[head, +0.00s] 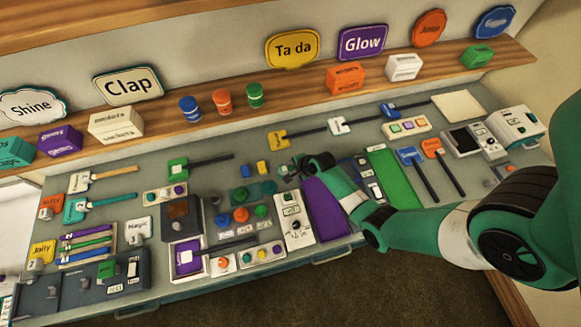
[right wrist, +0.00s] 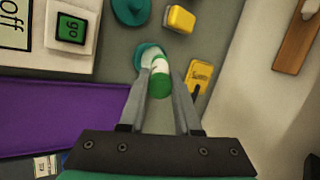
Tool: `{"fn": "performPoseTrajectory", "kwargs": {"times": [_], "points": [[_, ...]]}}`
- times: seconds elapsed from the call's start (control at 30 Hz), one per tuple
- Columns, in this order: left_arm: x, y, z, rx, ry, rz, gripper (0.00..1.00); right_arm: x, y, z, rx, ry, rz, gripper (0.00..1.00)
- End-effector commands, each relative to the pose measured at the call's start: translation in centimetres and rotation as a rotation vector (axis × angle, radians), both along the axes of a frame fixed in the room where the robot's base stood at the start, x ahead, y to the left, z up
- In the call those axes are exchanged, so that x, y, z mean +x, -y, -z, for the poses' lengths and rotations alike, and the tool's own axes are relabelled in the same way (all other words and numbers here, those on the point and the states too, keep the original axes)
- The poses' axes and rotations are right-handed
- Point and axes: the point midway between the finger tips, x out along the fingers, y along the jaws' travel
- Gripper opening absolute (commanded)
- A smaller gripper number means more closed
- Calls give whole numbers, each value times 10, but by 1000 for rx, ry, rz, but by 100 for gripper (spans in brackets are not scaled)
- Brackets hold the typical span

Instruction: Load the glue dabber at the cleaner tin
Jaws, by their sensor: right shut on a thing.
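My right gripper (head: 287,170) is over the middle of the bench in the head view. In the right wrist view its two fingers (right wrist: 160,75) are shut on a small green-and-white dabber (right wrist: 159,84), with the green end towards the palm. A teal round tin (right wrist: 146,52) lies at the dabber's far end; I cannot tell whether they touch. Another teal round piece (right wrist: 131,8) is beyond it. No label reading cleaner can be read on either. My left gripper is not in view.
A yellow block (right wrist: 180,19) and a yellow sign (right wrist: 200,75) are close to the fingers. A white panel with a green go button (right wrist: 71,29) and a purple mat (right wrist: 60,118) lie to the left. Several coloured knobs (head: 240,214) stand left of the gripper in the head view.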

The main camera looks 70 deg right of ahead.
Motion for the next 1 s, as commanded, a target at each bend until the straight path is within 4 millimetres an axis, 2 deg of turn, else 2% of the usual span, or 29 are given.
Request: {"fn": "performPoseTrajectory", "kwargs": {"times": [1.0], "points": [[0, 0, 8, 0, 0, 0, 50, 0, 0, 9, 0, 0, 0, 0]]}}
